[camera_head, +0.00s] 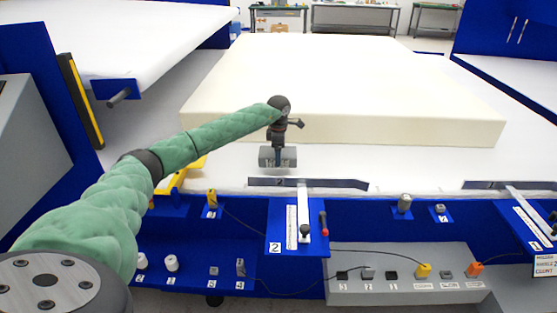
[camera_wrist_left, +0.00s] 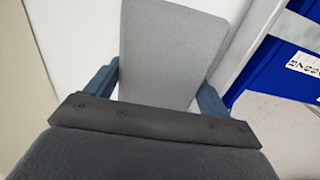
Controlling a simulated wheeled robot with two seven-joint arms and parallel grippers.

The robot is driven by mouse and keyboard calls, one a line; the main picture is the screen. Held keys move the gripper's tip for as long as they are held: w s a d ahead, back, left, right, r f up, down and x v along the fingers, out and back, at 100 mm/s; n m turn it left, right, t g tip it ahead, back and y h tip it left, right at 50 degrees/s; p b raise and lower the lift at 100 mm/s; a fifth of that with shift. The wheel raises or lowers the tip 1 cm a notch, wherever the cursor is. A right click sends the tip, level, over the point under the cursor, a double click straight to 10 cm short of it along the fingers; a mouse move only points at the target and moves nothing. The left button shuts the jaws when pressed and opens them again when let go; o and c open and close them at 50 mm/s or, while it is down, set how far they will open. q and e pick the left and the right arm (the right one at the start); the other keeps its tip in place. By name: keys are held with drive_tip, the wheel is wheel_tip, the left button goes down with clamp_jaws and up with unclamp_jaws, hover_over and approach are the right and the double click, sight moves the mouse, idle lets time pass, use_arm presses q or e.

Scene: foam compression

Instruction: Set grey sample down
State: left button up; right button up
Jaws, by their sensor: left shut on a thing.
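The grey sample (camera_head: 270,158) is a small grey block in front of the big cream foam slab (camera_head: 330,80). My left gripper (camera_head: 278,150) is shut on it from above, in the middle of the head view. In the left wrist view the grey sample (camera_wrist_left: 170,55) shows as a flat grey face between the two blue-grey fingers (camera_wrist_left: 158,88). The sample seems just above the white bench surface (camera_head: 350,162); I cannot tell whether it touches. My right gripper is not in view.
A dark flat strip (camera_head: 310,183) lies along the bench's front edge. A blue shelf marked 2 (camera_head: 283,225) holds a ruler and a red-handled tool. A grey panel (camera_head: 405,290) with several small parts stands lower right.

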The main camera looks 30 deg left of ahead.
use_arm(q)
drive_tip(key=shift+f+p, duration=0.65)
drive_tip(key=shift+f, duration=1.25)
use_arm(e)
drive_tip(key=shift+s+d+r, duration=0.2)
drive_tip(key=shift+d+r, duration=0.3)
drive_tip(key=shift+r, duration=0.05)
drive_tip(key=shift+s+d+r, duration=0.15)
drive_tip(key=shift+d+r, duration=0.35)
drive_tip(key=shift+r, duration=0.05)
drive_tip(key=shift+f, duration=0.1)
use_arm(q)
drive_tip(key=o, duration=0.9)
drive_tip(key=shift+f, duration=0.1)
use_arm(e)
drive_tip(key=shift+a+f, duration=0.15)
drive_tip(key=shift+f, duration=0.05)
use_arm(q)
drive_tip(key=shift+r, duration=0.2)
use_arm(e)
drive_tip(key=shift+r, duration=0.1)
